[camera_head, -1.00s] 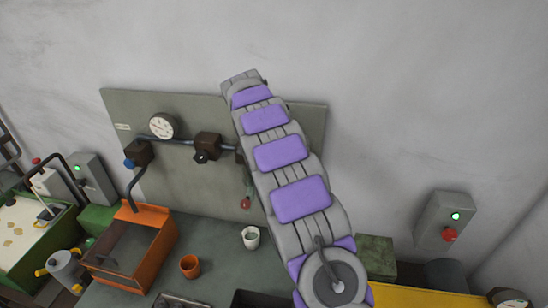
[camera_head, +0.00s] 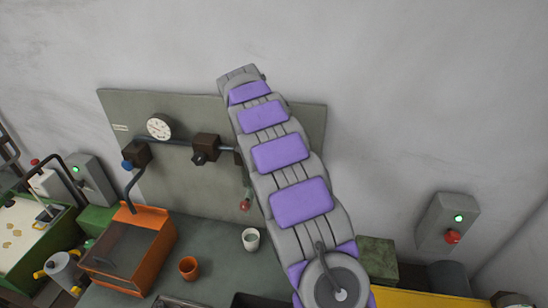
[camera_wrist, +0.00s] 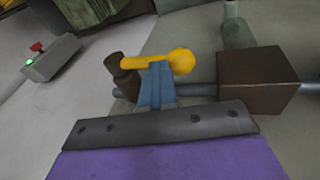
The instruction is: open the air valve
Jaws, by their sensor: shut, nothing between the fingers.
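The yellow lever of the air valve (camera_wrist: 142,64) shows in the wrist view, with a rounded knob at its right end and a brown valve body (camera_wrist: 127,78) at its left. It lies roughly along the pipe in the picture. My gripper's blue-grey fingers (camera_wrist: 158,68) are shut together, with their tips right at the lever's middle. I cannot tell whether they touch it. Nothing is held between them. In the head view my arm hides the valve and the gripper.
In the head view a gauge (camera_head: 159,127) is on the panel (camera_head: 190,180). An orange cup (camera_head: 188,267) and white cup (camera_head: 251,239) stand below.

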